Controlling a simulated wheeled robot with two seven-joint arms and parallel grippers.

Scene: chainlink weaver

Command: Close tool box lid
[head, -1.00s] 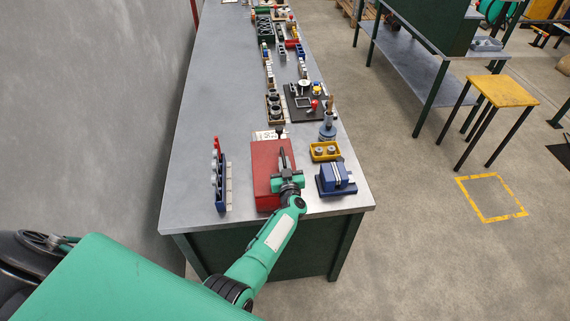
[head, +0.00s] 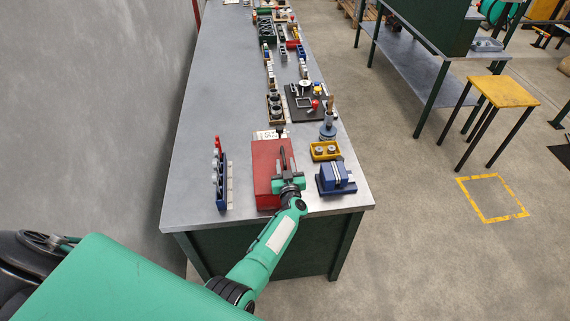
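The red tool box (head: 266,160) sits near the front end of the grey workbench. Its top shows as a flat red surface, so the lid looks down, though a small gap cannot be ruled out. My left gripper (head: 285,160) is over the right half of the red top, with its dark fingers pointing away toward the back of the bench. I cannot tell whether it touches the top, nor whether the fingers are apart. My green wrist hides the front right part of the box. My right gripper is not in view.
A blue vise (head: 336,178) and a yellow bin (head: 325,151) stand close to the right of the box. A blue rack (head: 220,182) stands to its left. Behind are a black board (head: 303,104) and several small parts. The left side of the workbench (head: 205,110) is clear.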

